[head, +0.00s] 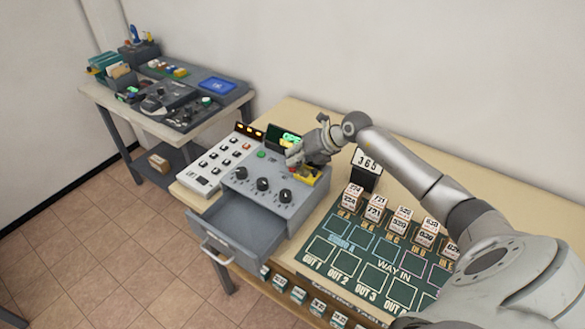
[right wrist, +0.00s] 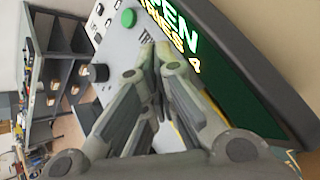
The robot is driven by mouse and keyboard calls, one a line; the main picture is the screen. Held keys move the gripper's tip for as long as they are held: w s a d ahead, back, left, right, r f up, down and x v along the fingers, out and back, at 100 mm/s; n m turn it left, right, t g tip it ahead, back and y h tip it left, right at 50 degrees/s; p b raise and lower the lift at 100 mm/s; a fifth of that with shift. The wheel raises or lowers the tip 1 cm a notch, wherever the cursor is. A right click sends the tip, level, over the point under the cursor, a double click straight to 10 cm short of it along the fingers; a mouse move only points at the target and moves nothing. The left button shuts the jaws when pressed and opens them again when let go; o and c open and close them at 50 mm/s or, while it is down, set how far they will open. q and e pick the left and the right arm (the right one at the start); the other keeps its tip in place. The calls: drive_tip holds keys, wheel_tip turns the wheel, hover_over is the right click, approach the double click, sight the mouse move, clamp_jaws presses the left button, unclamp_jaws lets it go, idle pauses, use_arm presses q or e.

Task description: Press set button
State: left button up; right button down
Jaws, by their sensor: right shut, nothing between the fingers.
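A grey box (head: 272,190) has several black knobs (head: 262,184) and a green button (head: 261,154) on its sloped top; the green button also shows in the right wrist view (right wrist: 129,17). No label reading SET is legible, so I cannot tell which control is the set button. My right gripper (head: 293,160) is shut and empty over the box's upper right part. In the right wrist view its fingertips (right wrist: 156,45) are together by the panel lettering, below the lit green display (right wrist: 180,25). I cannot tell whether they touch the panel. My left gripper is not in view.
An open grey drawer (head: 235,228) sticks out below the knobs. A white button panel (head: 218,164) is left of the box. A yellow-edged part (head: 308,177) lies under my right gripper. A dark green board (head: 350,255) and several numbered blocks (head: 403,214) are at the right.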

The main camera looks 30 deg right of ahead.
drive_tip(key=shift+s+f, duration=0.1)
drive_tip(key=shift+f, duration=0.35)
idle(0.5)
drive_tip(key=shift+r, duration=0.15)
drive_tip(key=shift+d+r+p, duration=0.1)
drive_tip(key=shift+r+p, duration=0.3)
drive_tip(key=shift+r, duration=0.4)
wheel_tip(320, 180, up, 5)
drive_tip(key=p, duration=0.3)
drive_tip(key=shift+p, duration=0.35)
idle(0.4)
